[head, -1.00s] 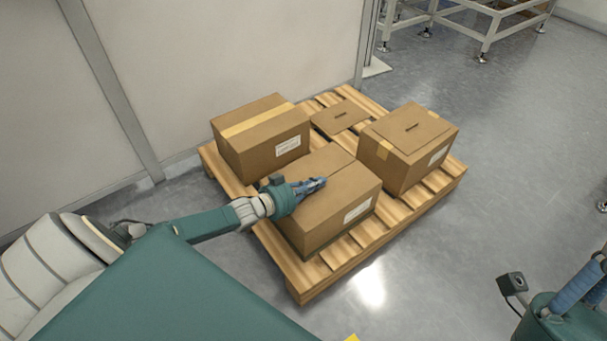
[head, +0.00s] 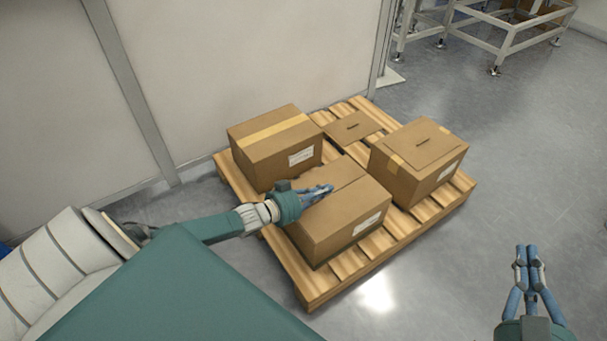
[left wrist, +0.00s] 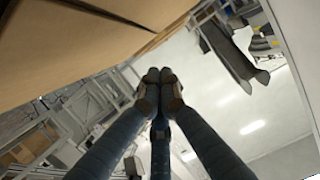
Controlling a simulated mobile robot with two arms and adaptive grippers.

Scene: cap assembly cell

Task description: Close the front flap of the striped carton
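The nearest carton (head: 345,210) on the pallet is brown, with a white label and a dark band low on its side. I take it for the striped carton. Its top looks flat, with a seam across it; which panel is the front flap I cannot tell. My left gripper (head: 318,193) lies low over the carton's left top part and hides some of it; contact is unclear. In the left wrist view its fingers (left wrist: 160,77) are together and empty, and a carton surface with a dark gap (left wrist: 95,35) fills the upper left. My right gripper (head: 529,250) appears shut and empty, over the floor.
The wooden pallet (head: 285,277) also carries a taped carton (head: 262,150) at back left, a carton with a slotted top (head: 425,150) at right, and a flat slotted cardboard piece (head: 352,128) at the back. A wall panel stands behind. Floor at right is clear.

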